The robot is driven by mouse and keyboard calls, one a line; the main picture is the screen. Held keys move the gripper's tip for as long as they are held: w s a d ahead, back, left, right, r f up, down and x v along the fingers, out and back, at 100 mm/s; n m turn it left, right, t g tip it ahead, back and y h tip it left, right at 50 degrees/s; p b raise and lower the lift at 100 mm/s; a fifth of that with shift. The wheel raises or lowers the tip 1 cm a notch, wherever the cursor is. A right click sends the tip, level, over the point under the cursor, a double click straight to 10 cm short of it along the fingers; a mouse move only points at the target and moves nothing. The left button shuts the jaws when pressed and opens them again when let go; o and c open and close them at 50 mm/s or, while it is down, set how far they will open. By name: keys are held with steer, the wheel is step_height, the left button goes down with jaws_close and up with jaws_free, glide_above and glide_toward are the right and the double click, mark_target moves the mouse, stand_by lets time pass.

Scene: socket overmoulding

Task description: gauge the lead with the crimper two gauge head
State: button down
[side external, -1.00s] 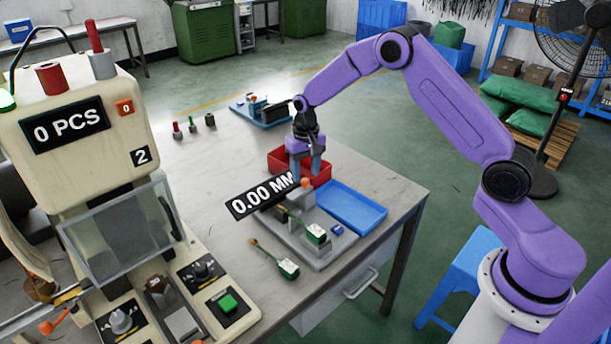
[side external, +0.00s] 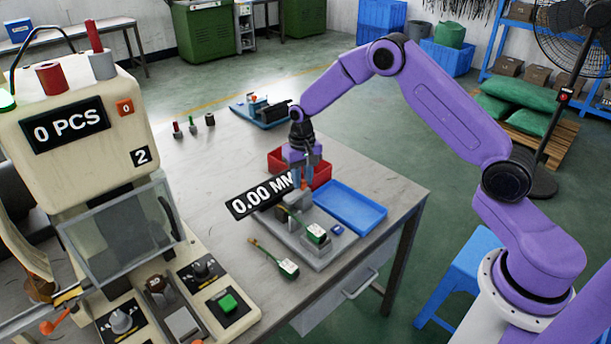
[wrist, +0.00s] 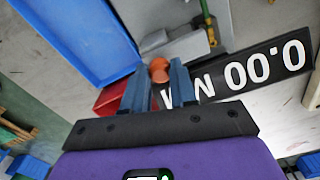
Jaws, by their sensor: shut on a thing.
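The grey gauge head (side external: 298,199) stands on a grey base plate on the table, beside a black display (side external: 262,195) reading 0.00 MM. My gripper (side external: 303,184) points down at the top of the gauge head. In the wrist view its blue fingers (wrist: 159,88) are shut on the gauge's orange knob (wrist: 158,70). A second similar lead (side external: 287,267) lies on the table in front.
A red bin (side external: 321,174) stands close behind my gripper, and an empty blue tray (side external: 352,207) lies to the right. The cream machine (side external: 85,140), marked 2 and showing 0 PCS, fills the left. The table's middle left is clear.

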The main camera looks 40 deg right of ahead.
mark_target(293, 195)
steer(key=shift+a, duration=1.85)
steer(key=c, duration=0.9)
jaws_free()
steer(key=shift+r, duration=0.25)
step_height(293, 195, up, 17)
